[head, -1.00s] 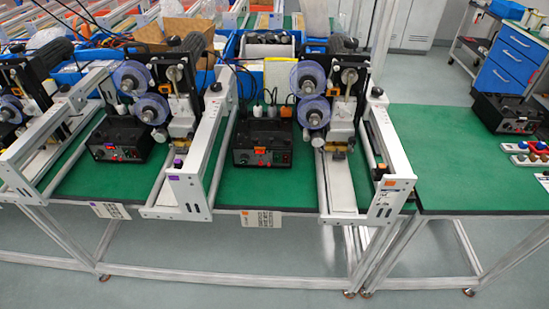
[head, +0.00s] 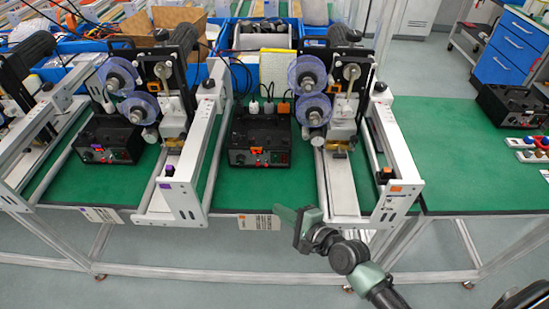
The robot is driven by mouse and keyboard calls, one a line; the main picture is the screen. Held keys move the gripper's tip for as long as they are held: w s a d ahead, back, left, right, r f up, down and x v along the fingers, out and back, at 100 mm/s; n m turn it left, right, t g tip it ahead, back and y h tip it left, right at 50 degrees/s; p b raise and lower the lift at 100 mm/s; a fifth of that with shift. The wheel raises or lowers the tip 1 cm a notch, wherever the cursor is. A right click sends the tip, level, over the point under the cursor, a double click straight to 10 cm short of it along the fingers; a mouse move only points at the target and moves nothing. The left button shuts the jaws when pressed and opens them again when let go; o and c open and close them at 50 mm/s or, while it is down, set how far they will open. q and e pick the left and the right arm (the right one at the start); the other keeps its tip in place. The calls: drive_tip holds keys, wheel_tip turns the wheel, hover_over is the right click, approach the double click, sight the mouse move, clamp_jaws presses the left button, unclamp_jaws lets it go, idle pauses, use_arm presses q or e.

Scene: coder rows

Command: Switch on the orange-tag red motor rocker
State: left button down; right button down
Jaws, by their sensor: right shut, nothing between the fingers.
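The black control box with the orange tag (head: 257,150) stands on the green bench mat in the middle of the head view. Its front panel (head: 242,158) faces me and carries small controls with a reddish spot right of the tag. The rocker is too small to tell its position. My right gripper (head: 284,213) comes in from the lower right. It is shut and empty, in front of the bench edge, below and a little right of the box in the picture, apart from it. My left gripper is not in view.
A similar box with a purple tag (head: 98,148) stands to the left. White machine frames (head: 208,140) flank the orange-tag box. Blue reels (head: 307,74) stand behind on the right. Another black box (head: 512,105) stands on the right bench. The green mat before the orange-tag box is clear.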

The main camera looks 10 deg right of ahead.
sight(284, 159)
drive_tip(key=w+r+m, duration=0.1)
drive_tip(key=w+d+r+m+t, duration=0.1)
drive_tip(key=m, duration=0.1)
drive_tip(key=w+d+r+m+t, duration=0.1)
drive_tip(key=m, duration=0.1)
drive_tip(key=shift+w+d, duration=0.15)
drive_tip(key=shift+w, duration=0.15)
drive_tip(key=shift+w, duration=0.15)
drive_tip(key=shift+w+d+f, duration=0.1)
drive_tip(key=shift+w, duration=0.1)
drive_tip(key=w+b, duration=0.1)
drive_tip(key=w, duration=0.1)
drive_tip(key=w+d+b, duration=0.1)
drive_tip(key=w, duration=0.1)
drive_tip(key=w+f+b, duration=0.1)
drive_tip(key=w+b, duration=0.1)
drive_tip(key=shift+w+d+f, duration=0.1)
drive_tip(key=shift+d, duration=0.25)
drive_tip(key=shift+w+d, duration=0.25)
drive_tip(key=shift+w, duration=0.55)
drive_tip(key=shift+b, duration=0.3)
idle(0.5)
drive_tip(key=shift+w+d, duration=0.1)
drive_tip(key=shift+w, duration=0.25)
